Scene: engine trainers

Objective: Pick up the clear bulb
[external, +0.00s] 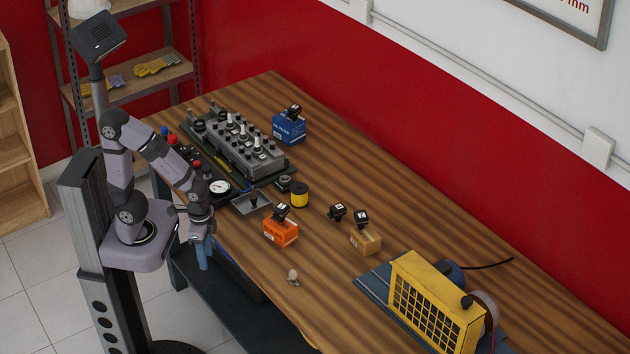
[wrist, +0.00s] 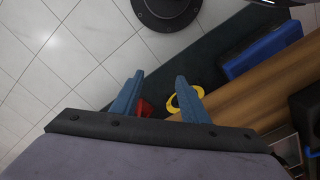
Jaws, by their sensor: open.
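A small pale, rounded object that looks like the clear bulb (external: 293,277) lies on the wooden table (external: 330,300) near its front edge, in the external view. My gripper (external: 204,258) points down beside the table's front edge, to the left of the bulb and well apart from it. In the wrist view my gripper (wrist: 160,77) shows two blue fingers spread apart with nothing between them. The bulb is not visible in the wrist view.
An orange box (external: 281,232), a cardboard box (external: 365,240) and a yellow spool (external: 299,195) stand behind the bulb. The engine trainer (external: 238,145) is at the back left. A yellow grilled unit (external: 435,300) stands at the right. The table around the bulb is clear.

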